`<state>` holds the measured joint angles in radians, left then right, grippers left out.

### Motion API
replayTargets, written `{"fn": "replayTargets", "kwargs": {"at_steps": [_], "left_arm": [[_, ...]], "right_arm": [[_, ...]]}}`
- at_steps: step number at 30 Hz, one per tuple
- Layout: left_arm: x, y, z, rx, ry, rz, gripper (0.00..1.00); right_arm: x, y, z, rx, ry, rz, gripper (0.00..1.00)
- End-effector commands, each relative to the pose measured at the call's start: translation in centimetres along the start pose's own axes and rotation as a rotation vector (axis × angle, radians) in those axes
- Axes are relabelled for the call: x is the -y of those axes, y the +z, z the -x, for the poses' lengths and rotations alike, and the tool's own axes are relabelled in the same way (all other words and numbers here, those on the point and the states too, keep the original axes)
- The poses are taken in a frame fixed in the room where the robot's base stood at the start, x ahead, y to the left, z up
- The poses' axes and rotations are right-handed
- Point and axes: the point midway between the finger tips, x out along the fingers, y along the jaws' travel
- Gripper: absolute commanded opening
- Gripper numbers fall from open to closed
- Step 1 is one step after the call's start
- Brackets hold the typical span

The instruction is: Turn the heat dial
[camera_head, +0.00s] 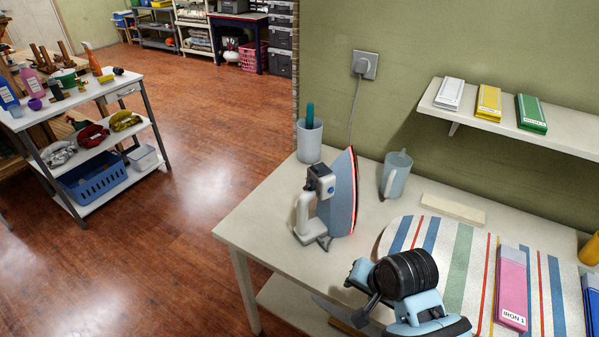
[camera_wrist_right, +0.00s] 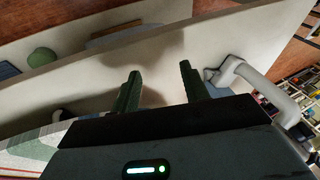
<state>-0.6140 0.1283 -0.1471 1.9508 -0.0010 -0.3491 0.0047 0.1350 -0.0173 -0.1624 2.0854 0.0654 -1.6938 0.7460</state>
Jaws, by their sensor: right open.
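A clothes iron (camera_head: 343,200) stands on its heel on the pale table, soleplate facing right. Its handle (camera_head: 303,216) is white, and a small blue round part (camera_head: 331,190), possibly the heat dial, shows on its grey housing. In the right wrist view the white handle (camera_wrist_right: 245,76) shows to the right of the fingers; the dial cannot be made out there. My right gripper (camera_wrist_right: 160,72) is open and empty, its dark fingers apart over the table. In the head view it is partly hidden by my wrist, in front of the iron and apart from it. My left gripper is not in view.
The table (camera_head: 262,222) also holds a cup with a teal handle (camera_head: 309,140), a grey-blue jug (camera_head: 396,175), a striped board (camera_head: 458,262) and a pink box (camera_head: 512,285). A wall shelf (camera_head: 560,140) overhangs at right. The table's left front corner is clear.

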Motion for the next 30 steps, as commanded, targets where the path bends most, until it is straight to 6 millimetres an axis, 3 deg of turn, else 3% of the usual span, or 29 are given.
{"fn": "replayTargets", "kwargs": {"at_steps": [1,9,15,21,30], "left_arm": [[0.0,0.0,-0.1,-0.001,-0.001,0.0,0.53],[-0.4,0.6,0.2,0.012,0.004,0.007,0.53],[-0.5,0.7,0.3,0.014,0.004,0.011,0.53],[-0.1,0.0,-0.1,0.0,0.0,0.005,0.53],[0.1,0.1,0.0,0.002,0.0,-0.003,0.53]], "right_arm": [[2.1,-1.7,0.4,-0.008,-0.022,-0.051,0.45],[12.6,-9.0,4.4,-0.027,-0.127,-0.346,0.45],[18.1,-12.2,8.1,-0.026,-0.178,-0.497,0.45],[20.5,-13.4,10.1,-0.023,-0.2,-0.566,0.45],[20.7,-13.5,9.6,-0.021,-0.199,-0.573,0.45]]}}
